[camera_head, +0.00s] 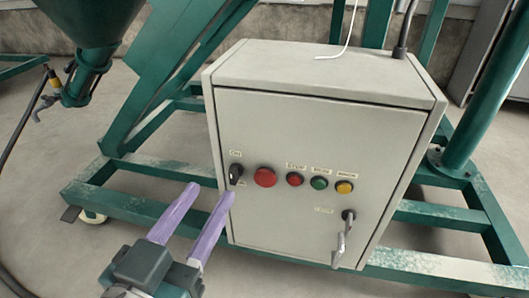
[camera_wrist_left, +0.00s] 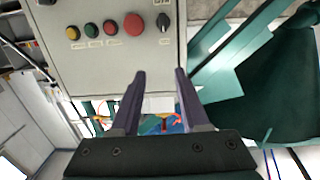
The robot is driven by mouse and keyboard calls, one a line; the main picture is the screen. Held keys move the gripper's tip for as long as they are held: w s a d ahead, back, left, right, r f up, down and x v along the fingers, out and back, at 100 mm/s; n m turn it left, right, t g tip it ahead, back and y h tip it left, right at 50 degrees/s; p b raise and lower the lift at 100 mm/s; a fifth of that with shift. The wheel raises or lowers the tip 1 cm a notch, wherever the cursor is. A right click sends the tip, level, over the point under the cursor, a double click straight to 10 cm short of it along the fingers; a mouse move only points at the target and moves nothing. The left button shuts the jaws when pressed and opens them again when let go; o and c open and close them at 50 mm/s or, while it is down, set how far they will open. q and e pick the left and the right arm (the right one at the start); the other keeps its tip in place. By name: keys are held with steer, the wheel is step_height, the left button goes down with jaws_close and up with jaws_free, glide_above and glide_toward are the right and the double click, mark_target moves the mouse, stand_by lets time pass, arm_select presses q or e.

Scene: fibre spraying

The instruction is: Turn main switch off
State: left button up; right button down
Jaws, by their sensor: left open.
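The main switch (camera_head: 235,173) is a small black rotary knob at the left end of the row on the grey control box (camera_head: 315,120). Small labels sit above and below it. In the left wrist view the switch (camera_wrist_left: 163,22) appears upside down near the box edge, beyond the fingertips. My left gripper (camera_head: 210,194) has two purple fingers, spread apart and empty. Its tips are just below and left of the switch, and I see no contact. In the wrist view the open gripper (camera_wrist_left: 160,74) points toward the switch. My right gripper is not in view.
Beside the switch are a large red button (camera_head: 265,177), a smaller red button (camera_head: 295,179), a green one (camera_head: 319,183) and a yellow one (camera_head: 344,187). A door handle (camera_head: 342,240) sticks out lower right. Green frame beams (camera_head: 140,195) surround the box.

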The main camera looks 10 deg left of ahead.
arm_select(q)
steer(key=b, duration=0.3)
glide_toward(231, 175)
steer(key=shift+t+y, duration=0.3)
steer(key=w+b, duration=0.1)
steer(key=w, duration=0.1)
steer(key=w+b, duration=0.2)
steer(key=w, duration=0.1)
steer(key=w+b, duration=0.1)
steer(key=w, duration=0.2)
steer(key=shift+w+d+f+b, duration=0.2)
steer(key=shift+d+f+b, duration=0.1)
steer(key=shift+f, duration=0.05)
steer(key=shift+w+r, duration=0.1)
steer(key=shift+w, duration=0.4)
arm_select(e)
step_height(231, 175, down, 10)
arm_select(q)
jaws_close()
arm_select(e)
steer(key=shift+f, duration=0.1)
